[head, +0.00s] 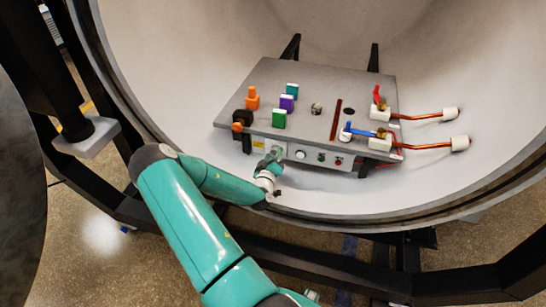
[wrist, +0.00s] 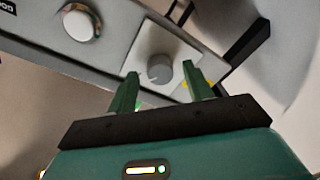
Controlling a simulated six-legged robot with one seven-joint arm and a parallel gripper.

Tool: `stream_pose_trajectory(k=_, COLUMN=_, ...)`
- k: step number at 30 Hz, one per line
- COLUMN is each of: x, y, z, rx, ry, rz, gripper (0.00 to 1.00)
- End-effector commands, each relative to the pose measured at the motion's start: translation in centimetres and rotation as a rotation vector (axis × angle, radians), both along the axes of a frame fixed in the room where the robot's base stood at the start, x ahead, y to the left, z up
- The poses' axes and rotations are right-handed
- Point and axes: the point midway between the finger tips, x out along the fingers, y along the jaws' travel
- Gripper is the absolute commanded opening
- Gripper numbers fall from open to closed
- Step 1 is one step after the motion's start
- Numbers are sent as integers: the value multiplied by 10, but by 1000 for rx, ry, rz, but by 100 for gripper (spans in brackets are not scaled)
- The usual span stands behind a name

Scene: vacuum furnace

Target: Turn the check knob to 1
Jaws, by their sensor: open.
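A round grey knob (wrist: 158,68) sits on a square white plate (wrist: 150,45) on the front panel, in the wrist view. It appears to be the check knob, but I can read no name or numbers by it. My gripper (wrist: 160,73) is open, with its two green fingers on either side of the knob. I cannot tell whether they touch it. In the head view, my gripper (head: 271,162) is at the front face of the grey console (head: 330,88), left of centre, and it hides the knob there.
A second round knob or button (wrist: 80,22) is left in the wrist view. The console's top carries orange, purple and green handles (head: 279,118), and red and blue levers (head: 376,93) at right. The curved furnace wall (head: 490,90) surrounds it.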

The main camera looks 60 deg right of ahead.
Motion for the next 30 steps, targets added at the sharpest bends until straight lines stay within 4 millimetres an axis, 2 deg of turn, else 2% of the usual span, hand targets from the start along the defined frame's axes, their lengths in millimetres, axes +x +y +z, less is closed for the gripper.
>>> stream_pose_trajectory(k=1, x=0, y=0, z=0, rx=0, ry=0, rz=0, gripper=51)
stream_pose_trajectory(k=8, x=0, y=0, z=0, rx=0, ry=0, rz=0, gripper=6)
stream_pose_trajectory(k=20, x=1, y=1, z=0, rx=-10, ry=54, rz=1, gripper=6)
stream_pose_trajectory(k=30, x=1, y=1, z=0, rx=-45, ry=280, rz=3, gripper=6)
